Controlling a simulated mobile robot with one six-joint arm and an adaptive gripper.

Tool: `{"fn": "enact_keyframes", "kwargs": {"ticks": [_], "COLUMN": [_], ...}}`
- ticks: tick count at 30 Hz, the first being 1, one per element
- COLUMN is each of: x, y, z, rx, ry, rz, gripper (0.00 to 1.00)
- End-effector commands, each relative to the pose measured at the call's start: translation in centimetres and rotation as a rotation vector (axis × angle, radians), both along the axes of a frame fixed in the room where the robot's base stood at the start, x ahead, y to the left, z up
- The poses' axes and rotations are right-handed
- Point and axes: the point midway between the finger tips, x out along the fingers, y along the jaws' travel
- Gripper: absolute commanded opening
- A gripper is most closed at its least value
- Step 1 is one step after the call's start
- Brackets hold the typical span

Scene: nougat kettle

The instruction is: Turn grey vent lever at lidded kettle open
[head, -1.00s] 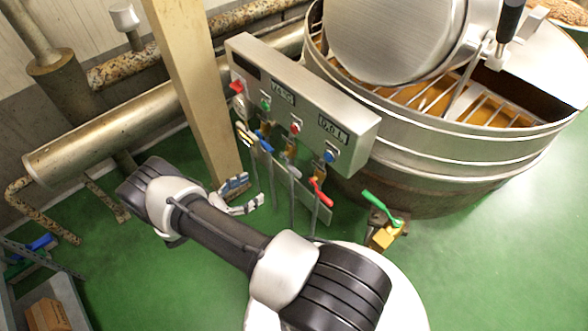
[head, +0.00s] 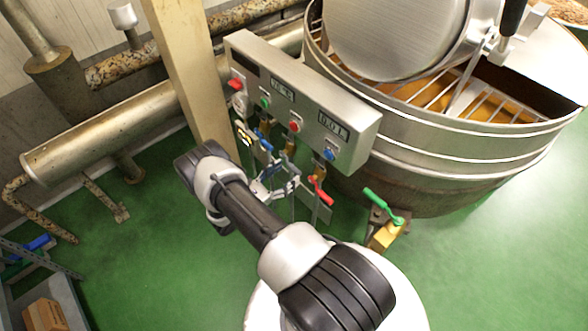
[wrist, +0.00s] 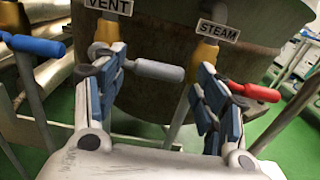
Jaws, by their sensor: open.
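The grey vent lever (wrist: 158,70) shows in the wrist view under the VENT label (wrist: 108,5). It points right from its yellow valve body, roughly level. My gripper (wrist: 162,62) is open, with its blue-padded fingers spread. The left finger overlaps the lever's valve end, and the lever's free end shows in the gap between the fingers. I cannot tell whether they touch. In the head view my gripper (head: 276,182) is below the control panel, and I cannot make out the grey lever there. The steel kettle (head: 450,150) stands behind on the right.
A red lever (wrist: 254,92) by the STEAM label (wrist: 218,31) is close to the right finger. A blue lever (wrist: 34,46) is on the left. The control panel (head: 300,98) hangs above. A green lever (head: 382,204) and a beige post (head: 192,80) stand nearby.

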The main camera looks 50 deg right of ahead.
Motion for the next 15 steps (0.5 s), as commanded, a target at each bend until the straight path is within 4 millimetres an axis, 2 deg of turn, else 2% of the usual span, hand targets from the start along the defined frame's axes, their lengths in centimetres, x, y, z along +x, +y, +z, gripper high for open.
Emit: {"fn": "enact_keyframes", "kwargs": {"ticks": [1, 6, 15], "x": [-0.2, -0.4, -0.5], "y": [-1.1, -3.4, -4.5], "z": [-0.1, -0.1, 0.0], "rx": [0.0, 0.0, 0.0], "ry": [-0.001, 0.0, 0.0], "rz": [-0.005, -0.003, 0.0], "gripper": [0.65, 0.65, 0.65]}}
